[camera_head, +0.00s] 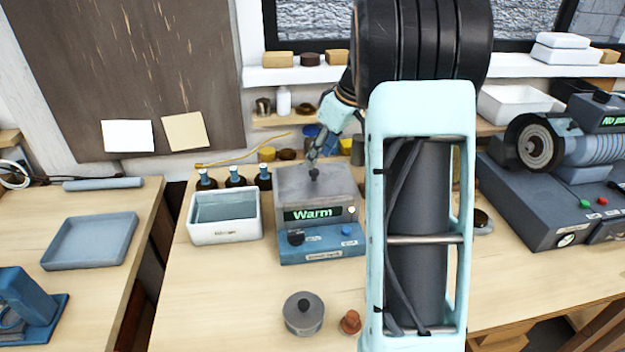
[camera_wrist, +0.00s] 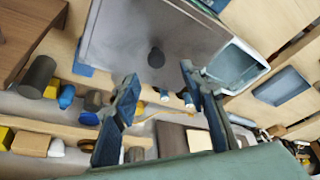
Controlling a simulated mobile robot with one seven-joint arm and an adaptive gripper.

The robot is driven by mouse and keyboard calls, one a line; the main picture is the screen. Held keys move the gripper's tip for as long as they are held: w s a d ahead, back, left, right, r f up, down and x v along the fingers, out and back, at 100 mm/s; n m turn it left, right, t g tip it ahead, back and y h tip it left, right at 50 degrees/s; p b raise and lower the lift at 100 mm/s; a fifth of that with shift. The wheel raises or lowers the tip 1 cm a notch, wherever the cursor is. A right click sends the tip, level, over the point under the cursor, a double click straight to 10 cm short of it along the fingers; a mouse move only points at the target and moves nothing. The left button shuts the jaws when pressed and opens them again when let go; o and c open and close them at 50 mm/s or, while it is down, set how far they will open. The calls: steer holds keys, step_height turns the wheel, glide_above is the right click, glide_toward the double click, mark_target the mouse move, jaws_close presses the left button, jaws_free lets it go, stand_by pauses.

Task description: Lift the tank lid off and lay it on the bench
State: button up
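The tank (camera_head: 322,246) is a grey box on a blue base, with a green "Warm" display on its front. Its flat grey lid (camera_head: 295,182) is on top, with a black knob (camera_head: 314,174) in the middle. In the wrist view the lid (camera_wrist: 115,45) fills the upper middle, and the knob (camera_wrist: 156,57) shows just beyond and between my fingertips. My gripper (camera_head: 312,158) is above the knob. In the wrist view my gripper (camera_wrist: 158,74) is open, with nothing between its fingers. Bare bench (camera_head: 225,290) lies in front of the tank.
A white open tray (camera_head: 225,236) stands close left of the tank, with several dark bottles (camera_head: 235,177) behind it. A round grey lidded pot (camera_head: 303,318) and a small brown stopper (camera_head: 350,322) stand in front. My arm hides the bench right of the tank.

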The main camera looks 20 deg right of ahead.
mark_target(315, 171)
steer(key=x, duration=0.2)
steer(key=p+x, duration=0.1)
steer(key=x, duration=0.2)
steer(key=shift+d+f, duration=0.25)
steer(key=shift+f, duration=0.25)
jaws_close()
